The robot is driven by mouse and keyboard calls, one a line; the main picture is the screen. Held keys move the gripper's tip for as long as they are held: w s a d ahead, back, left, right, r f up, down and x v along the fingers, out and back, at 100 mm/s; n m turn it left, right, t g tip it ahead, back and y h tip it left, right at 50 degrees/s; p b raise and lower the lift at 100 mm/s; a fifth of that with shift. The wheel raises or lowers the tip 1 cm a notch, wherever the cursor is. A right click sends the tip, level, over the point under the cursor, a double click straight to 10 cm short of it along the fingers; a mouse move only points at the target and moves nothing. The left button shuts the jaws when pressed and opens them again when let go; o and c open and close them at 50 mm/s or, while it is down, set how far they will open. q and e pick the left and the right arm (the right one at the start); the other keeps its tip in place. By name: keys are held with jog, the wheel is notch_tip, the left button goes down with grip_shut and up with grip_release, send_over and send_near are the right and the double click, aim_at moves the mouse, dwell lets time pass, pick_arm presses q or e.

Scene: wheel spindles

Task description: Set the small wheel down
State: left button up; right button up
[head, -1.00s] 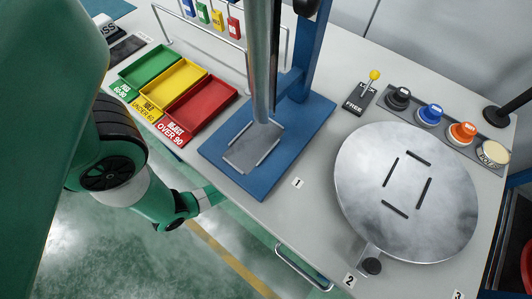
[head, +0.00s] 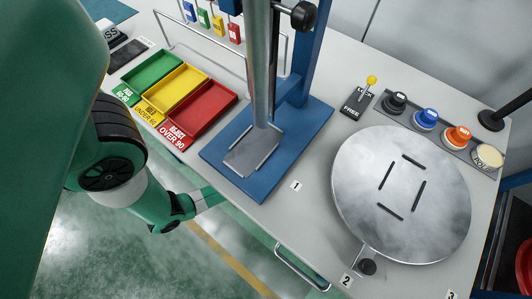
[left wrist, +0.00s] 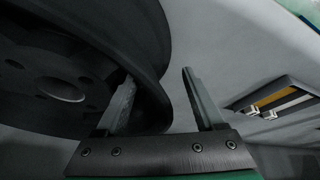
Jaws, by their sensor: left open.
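In the left wrist view a dark wheel (left wrist: 70,50) with a round hub fills the left side, very close to the camera. I cannot tell from this view whether it is the small wheel. My left gripper (left wrist: 158,75) is open, its two fingers well apart. The left finger overlaps the wheel's face, and the tyre's edge lies between the fingers. The right finger is clear of the tyre in the picture; contact with the left finger cannot be told. In the head view neither the wheel nor my left gripper's fingers can be seen. My right gripper is not in view.
In the head view a round metal plate (head: 445,210) with slots sits right on the grey table. A blue press base (head: 235,180) stands mid-table. Green (head: 128,75), yellow (head: 160,92) and red (head: 200,105) trays lie left. A lever (head: 371,80) and several coloured buttons stand behind the plate.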

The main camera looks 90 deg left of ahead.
pick_arm(q)
jog(key=p+v, duration=0.4)
jog(key=v, duration=0.5)
jog(key=shift+r+p, duration=0.3)
jog(key=shift+p, duration=0.1)
jog(key=shift+d+r, duration=0.1)
jog(key=shift+r, duration=0.05)
